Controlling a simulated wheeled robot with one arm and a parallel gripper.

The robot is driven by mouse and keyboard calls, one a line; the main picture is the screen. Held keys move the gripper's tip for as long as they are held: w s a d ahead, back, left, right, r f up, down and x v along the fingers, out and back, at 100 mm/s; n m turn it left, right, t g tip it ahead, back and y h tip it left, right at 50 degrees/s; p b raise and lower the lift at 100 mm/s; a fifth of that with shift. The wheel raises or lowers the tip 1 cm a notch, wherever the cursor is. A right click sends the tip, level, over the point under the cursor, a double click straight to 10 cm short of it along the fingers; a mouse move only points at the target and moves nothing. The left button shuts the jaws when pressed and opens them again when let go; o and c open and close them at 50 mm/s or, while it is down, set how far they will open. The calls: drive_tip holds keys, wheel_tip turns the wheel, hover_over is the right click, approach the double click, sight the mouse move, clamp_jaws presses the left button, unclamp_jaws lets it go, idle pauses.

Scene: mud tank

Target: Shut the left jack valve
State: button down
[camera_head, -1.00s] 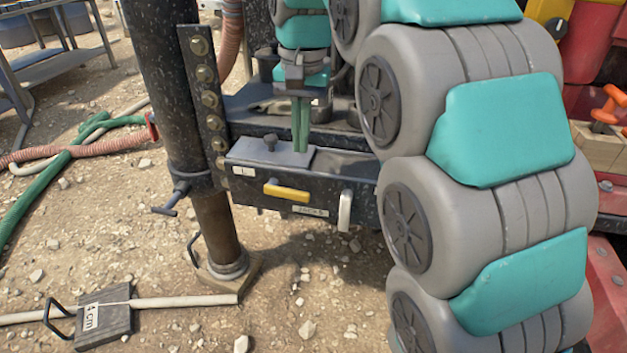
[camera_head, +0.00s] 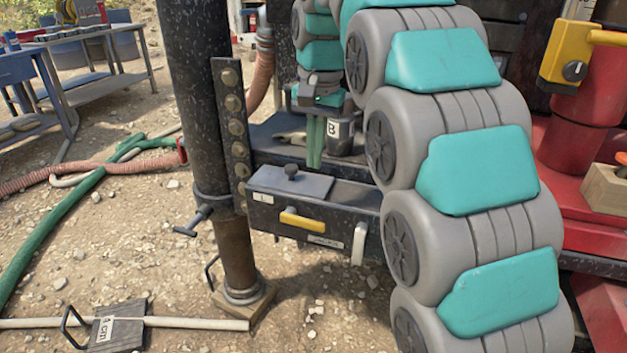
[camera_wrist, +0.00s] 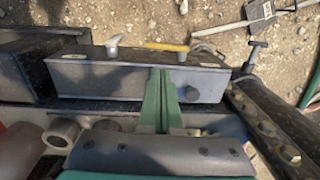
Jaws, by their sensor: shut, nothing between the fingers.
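The jack valve box (camera_head: 280,210) is a dark box fixed beside the thick black post, with a small pale label at its left end. On its front a yellow lever (camera_head: 302,220) lies nearly level on the left, and a white lever (camera_head: 359,243) hangs down on the right. In the wrist view the yellow lever (camera_wrist: 166,46) and the white lever (camera_wrist: 113,46) show at the box's far edge. My gripper (camera_head: 314,163) has green fingers, shut and empty.
Open gravel lies in front of the box.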

sight(317, 222)
drive_tip(key=shift+w+a+f, duration=0.1)
drive_tip(key=shift+a+f, duration=0.1)
drive_tip(key=shift+f, duration=3.1)
drive_tip(key=shift+a+f, duration=0.2)
drive_tip(key=shift+f, duration=3.05)
drive_tip(key=shift+d+f, duration=0.1)
drive_tip(key=shift+f, duration=0.1)
drive_tip(key=f+y+b, duration=0.1)
drive_tip(key=f+t+y+b, duration=0.1)
drive_tip(key=y+b, duration=0.1)
drive_tip(key=shift+s+d, duration=0.2)
drive_tip(key=shift+d, duration=0.15)
drive_tip(key=y, duration=0.1)
drive_tip(key=f+t+y+b, duration=0.1)
drive_tip(key=shift+d+y, duration=0.15)
drive_tip(key=shift+y, duration=0.15)
drive_tip(key=shift+f+b, duration=0.3)
drive_tip(key=shift+f, duration=0.95)
